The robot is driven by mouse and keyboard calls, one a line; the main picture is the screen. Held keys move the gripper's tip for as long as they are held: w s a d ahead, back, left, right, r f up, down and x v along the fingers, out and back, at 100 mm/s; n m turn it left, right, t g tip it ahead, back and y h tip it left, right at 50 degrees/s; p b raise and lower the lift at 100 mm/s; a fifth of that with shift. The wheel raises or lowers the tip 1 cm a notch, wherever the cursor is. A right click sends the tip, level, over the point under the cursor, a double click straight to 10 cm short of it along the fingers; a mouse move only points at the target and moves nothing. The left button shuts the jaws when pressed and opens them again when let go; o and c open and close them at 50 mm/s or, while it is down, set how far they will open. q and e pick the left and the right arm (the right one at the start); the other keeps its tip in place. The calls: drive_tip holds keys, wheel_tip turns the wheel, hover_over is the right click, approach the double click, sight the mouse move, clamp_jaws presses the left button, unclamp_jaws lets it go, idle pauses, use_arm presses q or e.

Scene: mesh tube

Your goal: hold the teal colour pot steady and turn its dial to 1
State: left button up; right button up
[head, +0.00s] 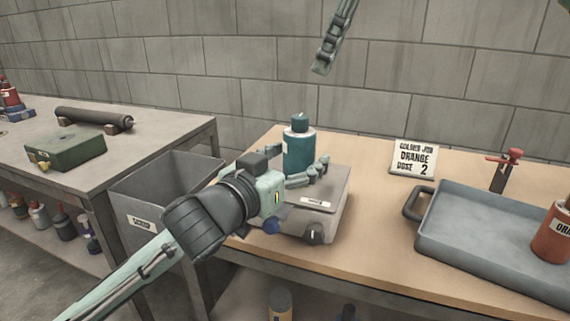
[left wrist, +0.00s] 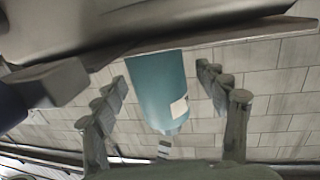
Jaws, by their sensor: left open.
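The teal colour pot (head: 298,150) stands upright on a grey scale-like box (head: 325,216) on the wooden table. In the left wrist view the pot (left wrist: 158,88) appears upside down between the two spread fingers, with gaps on both sides. My right gripper (head: 322,68) hangs high above, well away from the pot; only a narrow part shows.
A card (head: 414,158) reads colour job orange, dose 2. A grey tray (head: 450,250) at the right holds an orange pot (head: 553,235). A red-handled tool (head: 505,168) stands behind it. A grey bin (head: 150,190) is at the left. Table between box and tray is clear.

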use_arm(q)
drive_tip(key=shift+w+d, duration=0.25)
drive_tip(key=shift+w, duration=0.15)
drive_tip(key=c, duration=1.4)
use_arm(e)
drive_tip(key=shift+o, duration=1.1)
drive_tip(key=shift+f, duration=0.2)
drive_tip(key=f+n+y, duration=0.1)
drive_tip(key=f+y, duration=0.1)
drive_tip(key=f+n+g+y, duration=0.1)
drive_tip(key=f+y, duration=0.1)
drive_tip(key=f+g+y, duration=0.1)
drive_tip(key=f+y, duration=0.1)
drive_tip(key=shift+a+f+n, duration=0.25)
drive_tip(key=shift+a+n, duration=0.15)
drive_tip(key=t+y, duration=0.2)
drive_tip(key=y, duration=0.6)
approach(296, 118)
drive_tip(key=w+a, duration=0.1)
drive_tip(key=a+f, duration=0.1)
drive_tip(key=a, duration=1.1)
drive_tip(key=shift+w+m, duration=0.25)
drive_tip(key=shift+m, duration=0.05)
